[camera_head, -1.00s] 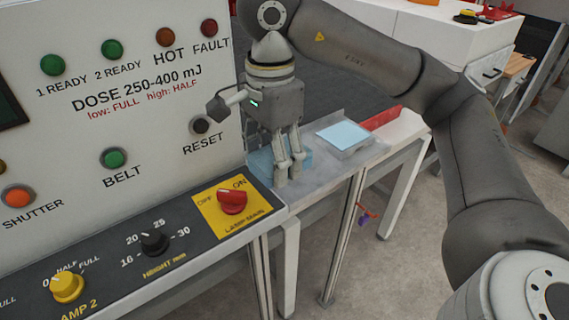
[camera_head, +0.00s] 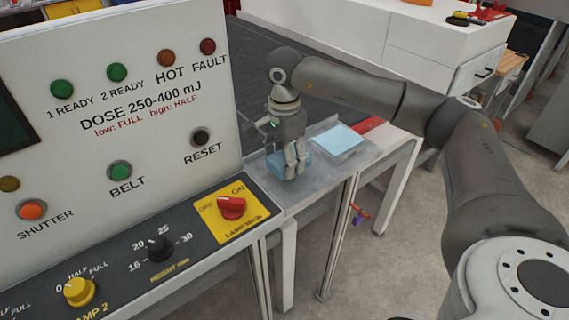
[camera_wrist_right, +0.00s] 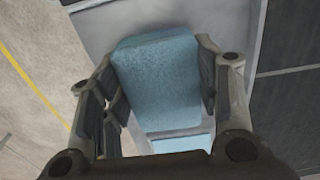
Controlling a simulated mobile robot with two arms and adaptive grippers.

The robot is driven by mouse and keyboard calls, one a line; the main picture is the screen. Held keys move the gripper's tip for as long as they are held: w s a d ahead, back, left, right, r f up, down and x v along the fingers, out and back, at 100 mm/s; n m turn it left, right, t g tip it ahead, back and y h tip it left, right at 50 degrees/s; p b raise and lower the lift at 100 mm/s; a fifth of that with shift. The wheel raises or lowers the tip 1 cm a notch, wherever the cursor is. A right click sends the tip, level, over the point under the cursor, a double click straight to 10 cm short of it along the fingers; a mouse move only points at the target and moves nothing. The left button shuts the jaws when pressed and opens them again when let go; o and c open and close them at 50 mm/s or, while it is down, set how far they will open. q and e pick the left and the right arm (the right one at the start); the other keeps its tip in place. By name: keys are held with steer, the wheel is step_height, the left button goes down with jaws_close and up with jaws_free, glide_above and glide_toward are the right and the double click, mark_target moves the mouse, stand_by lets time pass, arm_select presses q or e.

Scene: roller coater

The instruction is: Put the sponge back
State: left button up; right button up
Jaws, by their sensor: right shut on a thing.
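The blue sponge (camera_wrist_right: 160,80) is a rounded block between the two fingers of my right gripper (camera_wrist_right: 163,92) in the right wrist view. In the head view, my right gripper (camera_head: 294,168) points down over the metal shelf (camera_head: 320,170) beside the control panel. It is shut on the sponge, and blue edges of the sponge (camera_head: 275,166) show behind the fingers. I cannot tell whether the sponge touches the shelf. A flat pale-blue pad (camera_head: 338,138) lies on the shelf to the right of the gripper. My left gripper is not in view.
The white control panel (camera_head: 130,130) with lamps, buttons and a red lamp switch (camera_head: 232,207) stands close on the left. A dark belt surface (camera_head: 290,68) lies behind the shelf. A red part (camera_head: 370,125) is at the shelf's far right. A white cabinet (camera_head: 430,50) stands farther back.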

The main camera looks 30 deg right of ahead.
step_height(320, 180, down, 2)
steer(key=shift+f+p, duration=0.1)
steer(key=shift+p, duration=0.45)
steer(key=shift+f, duration=0.2)
steer(key=shift+s, duration=0.1)
steer(key=shift+f, duration=0.1)
steer(key=shift+f, duration=0.15)
steer(key=o, duration=1)
steer(key=shift+o, duration=0.2)
steer(key=shift+r, duration=0.2)
